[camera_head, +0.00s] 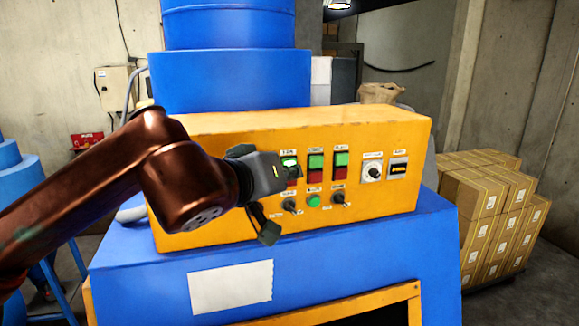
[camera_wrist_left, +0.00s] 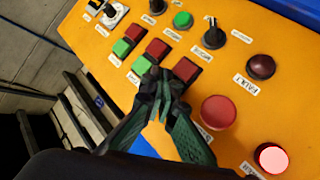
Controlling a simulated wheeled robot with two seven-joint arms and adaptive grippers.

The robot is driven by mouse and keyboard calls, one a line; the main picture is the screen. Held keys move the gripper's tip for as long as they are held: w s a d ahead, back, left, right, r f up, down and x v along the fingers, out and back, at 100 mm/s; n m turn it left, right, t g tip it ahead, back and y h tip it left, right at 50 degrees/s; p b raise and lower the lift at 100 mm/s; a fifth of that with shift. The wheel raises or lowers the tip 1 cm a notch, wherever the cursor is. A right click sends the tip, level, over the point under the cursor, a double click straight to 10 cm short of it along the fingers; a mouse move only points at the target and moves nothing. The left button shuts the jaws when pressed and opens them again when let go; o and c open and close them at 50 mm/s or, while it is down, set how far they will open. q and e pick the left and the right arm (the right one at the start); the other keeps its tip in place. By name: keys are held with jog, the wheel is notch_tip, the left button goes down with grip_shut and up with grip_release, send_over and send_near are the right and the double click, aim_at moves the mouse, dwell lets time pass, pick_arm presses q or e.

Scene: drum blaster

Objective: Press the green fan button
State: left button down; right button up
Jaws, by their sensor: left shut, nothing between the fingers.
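The orange control panel (camera_head: 220,215) carries three pairs of square buttons, green over red in the head view. The green button of the leftmost pair (camera_head: 289,161), under a small blurred label, is partly covered by my gripper. My left gripper (camera_head: 287,172) is shut and empty, right in front of that leftmost pair. In the left wrist view, the shut fingertips (camera_wrist_left: 163,82) overlap the same pair. Its red button (camera_wrist_left: 186,69) shows beside them, and its green button is hidden behind the fingers. I cannot tell whether the fingertips touch it. My right gripper is not in view.
The other green buttons (camera_wrist_left: 122,47) are close by. Below the pairs are knobs (camera_head: 338,198) and a round green button (camera_head: 314,201). Large round red buttons (camera_wrist_left: 219,112) sit near the fingers. Cardboard boxes (camera_head: 490,215) stand to the right.

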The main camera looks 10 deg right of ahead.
pick_arm(q)
jog(key=s+b, duration=0.1)
jog(key=s, duration=0.4)
jog(key=shift+d+b, duration=0.1)
jog(key=shift+b, duration=0.2)
dwell(0.4)
